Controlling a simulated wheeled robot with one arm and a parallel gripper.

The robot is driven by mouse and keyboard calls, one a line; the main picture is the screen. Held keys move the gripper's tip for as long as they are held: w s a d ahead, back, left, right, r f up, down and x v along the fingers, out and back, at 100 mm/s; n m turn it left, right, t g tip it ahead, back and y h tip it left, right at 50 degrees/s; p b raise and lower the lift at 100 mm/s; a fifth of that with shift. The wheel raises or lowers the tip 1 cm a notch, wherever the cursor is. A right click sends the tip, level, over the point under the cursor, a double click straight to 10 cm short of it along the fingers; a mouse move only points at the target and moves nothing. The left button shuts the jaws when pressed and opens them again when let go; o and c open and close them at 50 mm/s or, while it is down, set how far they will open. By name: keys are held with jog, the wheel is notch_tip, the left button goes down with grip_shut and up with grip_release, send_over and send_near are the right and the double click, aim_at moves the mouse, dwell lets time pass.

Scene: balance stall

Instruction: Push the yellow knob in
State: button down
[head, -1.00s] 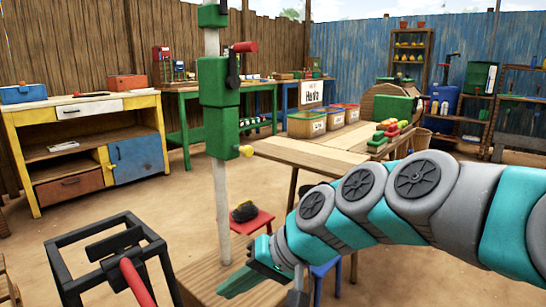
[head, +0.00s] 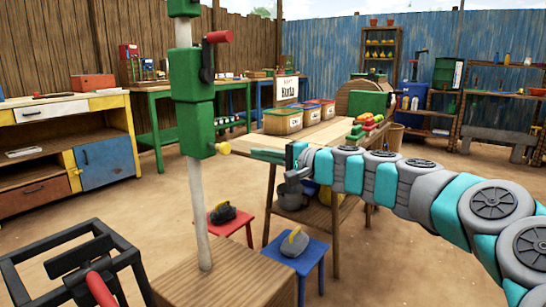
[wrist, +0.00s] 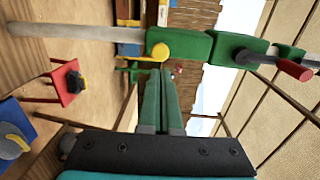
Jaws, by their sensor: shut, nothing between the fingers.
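The yellow knob (head: 224,148) sticks out from the right side of a green block (head: 192,125) on an upright pale pole (head: 197,210). In the wrist view the knob (wrist: 161,52) shows just beyond my fingertips, and the block lies sideways there. My gripper (head: 254,152) is at about the knob's height, to its right, pointing at it. Its green fingers (wrist: 160,74) are shut together with nothing between them. In the head view a small gap seems to lie between the fingertips and the knob; contact cannot be told for sure.
The pole stands on a wooden block (head: 232,282). A red-handled black lever (head: 219,37) sits above the green block. A red stool (head: 231,224) and a blue stool (head: 304,258) stand below my gripper. A wooden table (head: 318,138) with bins is behind.

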aim_at(228, 147)
jog(key=x, duration=0.8)
jog(key=shift+s, duration=0.15)
jog(key=shift+a, duration=0.1)
jog(key=x, duration=0.3)
jog(key=shift+r, duration=0.2)
